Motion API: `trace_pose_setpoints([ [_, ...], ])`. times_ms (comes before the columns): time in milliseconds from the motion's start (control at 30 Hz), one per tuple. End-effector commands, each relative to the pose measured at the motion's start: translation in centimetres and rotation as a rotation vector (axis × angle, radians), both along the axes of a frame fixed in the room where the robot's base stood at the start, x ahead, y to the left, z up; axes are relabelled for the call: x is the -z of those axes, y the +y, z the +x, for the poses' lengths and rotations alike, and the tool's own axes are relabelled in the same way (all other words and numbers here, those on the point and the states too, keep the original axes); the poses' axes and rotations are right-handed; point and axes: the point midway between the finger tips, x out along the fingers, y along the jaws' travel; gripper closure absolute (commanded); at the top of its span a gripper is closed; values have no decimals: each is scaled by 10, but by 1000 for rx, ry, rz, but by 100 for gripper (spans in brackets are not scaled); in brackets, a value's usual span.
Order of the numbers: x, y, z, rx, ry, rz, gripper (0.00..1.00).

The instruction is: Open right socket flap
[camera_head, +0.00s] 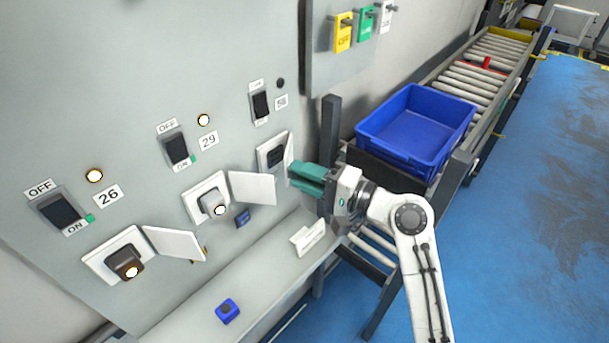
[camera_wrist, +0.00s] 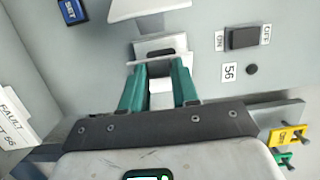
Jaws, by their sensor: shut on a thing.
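The right socket (camera_head: 272,154) is on the grey panel, below the switch labelled 56. Its white flap (camera_head: 289,148) stands swung out from the panel. My gripper (camera_head: 304,177) has teal fingers and is at this flap, just right of the socket. In the wrist view, the fingers (camera_wrist: 160,85) are on both sides of the white flap (camera_wrist: 162,97) and shut on it. The dark slot of the right socket (camera_wrist: 155,53) shows just beyond the fingertips. Part of the flap is hidden by the fingers.
A blue button (camera_head: 228,311) is on the ledge. A blue crate (camera_head: 415,130) stands on the conveyor at right. Yellow, green and white tags (camera_head: 365,25) hang above.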

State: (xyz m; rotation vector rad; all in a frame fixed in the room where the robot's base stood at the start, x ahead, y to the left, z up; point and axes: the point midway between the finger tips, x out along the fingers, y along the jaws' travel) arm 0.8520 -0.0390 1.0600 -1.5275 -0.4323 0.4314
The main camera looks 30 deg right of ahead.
Motion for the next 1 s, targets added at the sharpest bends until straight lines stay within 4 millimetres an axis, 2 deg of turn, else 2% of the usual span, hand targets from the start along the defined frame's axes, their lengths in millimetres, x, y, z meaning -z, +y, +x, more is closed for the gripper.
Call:
trace_pose_setpoints([
  [33,1,0,0,0,1,0,94],
  [100,1,0,0,0,1,0,100],
  [1000,2,-10,-2,6,4,-1,100],
])
